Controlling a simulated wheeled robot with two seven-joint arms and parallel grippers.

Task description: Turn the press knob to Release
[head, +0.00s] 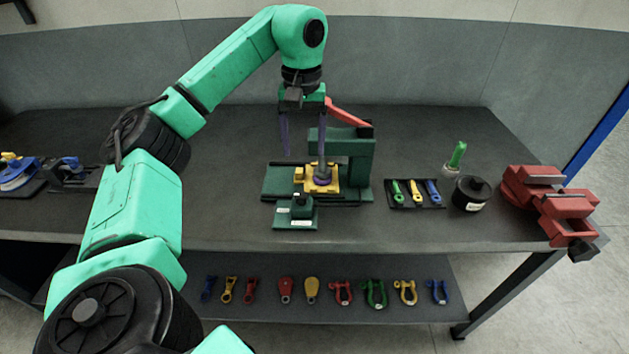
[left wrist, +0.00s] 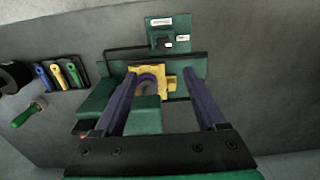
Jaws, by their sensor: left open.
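The press knob is a dark knob (head: 301,205) on a small green box with white labels, at the front of the green press (head: 358,150). The knob also shows at the top of the left wrist view (left wrist: 167,43). The labels are too small to read, so I cannot tell its setting. My left gripper (head: 304,158) points down over the press, behind and above the knob, with its purple fingers apart and nothing between them. In the left wrist view the fingers (left wrist: 160,74) spread either side of the yellow block, apart from the knob box. My right gripper is out of view.
The press has a red lever (head: 348,112) and a yellow block (head: 300,174) with a purple ring. A tray of coloured tools (head: 416,206), a black pot (head: 471,193), a green-handled tool (head: 457,156) and a red vise (head: 550,198) stand to the right. Shackles lie on the lower shelf (head: 330,314).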

